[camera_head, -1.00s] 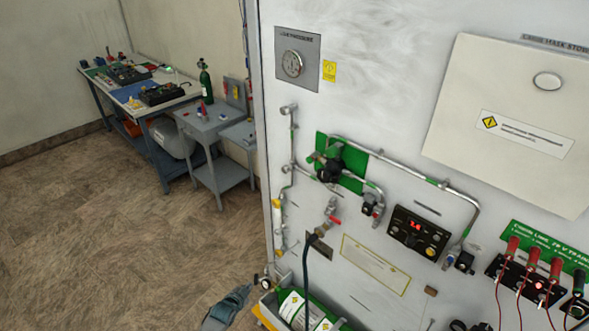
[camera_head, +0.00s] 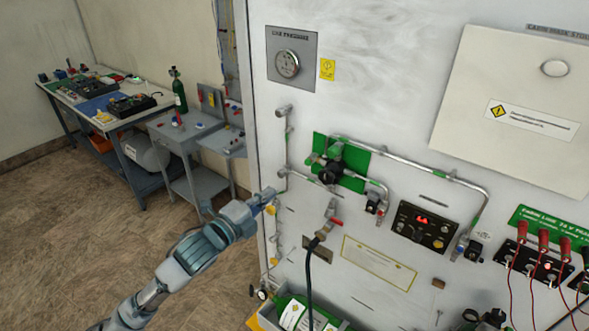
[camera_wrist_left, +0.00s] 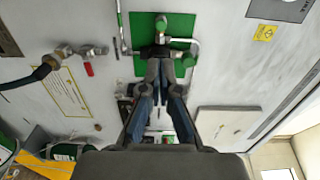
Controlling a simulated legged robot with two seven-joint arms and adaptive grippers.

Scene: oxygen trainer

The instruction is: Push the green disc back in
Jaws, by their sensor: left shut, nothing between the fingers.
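I cannot single out a green disc for certain in either view. Green parts show on the white panel (camera_head: 400,100): a green backing plate (camera_head: 355,165) behind a black regulator (camera_head: 330,172). The plate also shows in the left wrist view (camera_wrist_left: 187,25), with round green ends around the fittings. My left gripper (camera_head: 268,197) is shut and empty, at the panel's left edge beside the thin vertical pipe (camera_head: 284,150). In the wrist view its fingers (camera_wrist_left: 160,68) appear in front of the regulator; the gap is hard to judge. My right gripper is not in view.
A pressure gauge (camera_head: 288,64) sits at the panel's upper left. A red-handled valve with a black hose (camera_head: 308,275) is below the regulator. A workbench (camera_head: 75,92) and grey cart (camera_head: 185,135) stand back left.

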